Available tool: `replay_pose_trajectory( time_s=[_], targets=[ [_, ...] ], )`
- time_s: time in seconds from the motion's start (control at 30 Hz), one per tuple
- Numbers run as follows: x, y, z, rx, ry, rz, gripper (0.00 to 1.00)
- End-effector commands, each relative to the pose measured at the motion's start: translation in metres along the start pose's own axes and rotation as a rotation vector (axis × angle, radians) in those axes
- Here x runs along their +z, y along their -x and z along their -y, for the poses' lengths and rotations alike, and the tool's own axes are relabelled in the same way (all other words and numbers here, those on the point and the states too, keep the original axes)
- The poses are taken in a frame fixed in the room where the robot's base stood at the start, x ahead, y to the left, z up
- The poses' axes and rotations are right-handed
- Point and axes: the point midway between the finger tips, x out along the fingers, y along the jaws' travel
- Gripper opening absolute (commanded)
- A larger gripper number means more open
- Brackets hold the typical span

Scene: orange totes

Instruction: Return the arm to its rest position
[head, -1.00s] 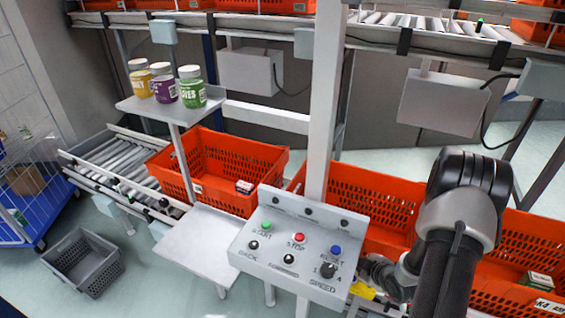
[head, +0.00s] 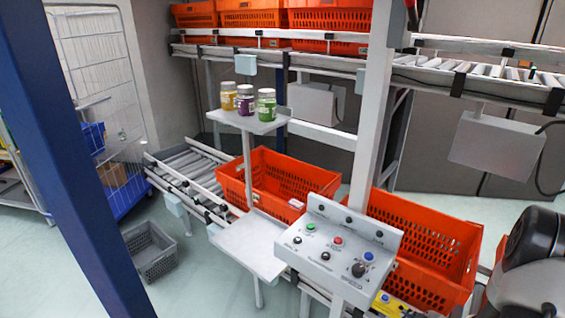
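My arm shows at the lower right edge of the head view as a dark joint cap and grey link. My gripper is not visible in the head view now, so its state and anything in it are hidden. The grey control panel (head: 335,255) with several buttons and a dial stands to the left of my arm, apart from it in the picture.
Orange totes (head: 232,182) sit on the lower conveyor and others (head: 253,14) on the upper one. Three jars (head: 246,99) stand on a small shelf (head: 262,127). A grey crate (head: 150,254) is on the floor. A blue post (head: 72,150) rises at left.

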Motion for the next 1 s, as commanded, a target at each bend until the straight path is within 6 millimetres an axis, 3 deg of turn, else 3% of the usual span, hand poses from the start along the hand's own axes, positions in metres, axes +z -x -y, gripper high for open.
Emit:
replay_pose_trajectory(
  time_s=[0.37, 0.47, 0.6, 0.77, 1.0],
  targets=[
    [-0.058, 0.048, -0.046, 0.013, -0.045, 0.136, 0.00],
    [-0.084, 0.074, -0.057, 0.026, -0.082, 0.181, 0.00],
    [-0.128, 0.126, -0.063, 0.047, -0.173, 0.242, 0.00],
    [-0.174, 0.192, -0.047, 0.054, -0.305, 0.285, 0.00],
    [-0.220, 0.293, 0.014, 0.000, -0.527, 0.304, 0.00]
  ],
)
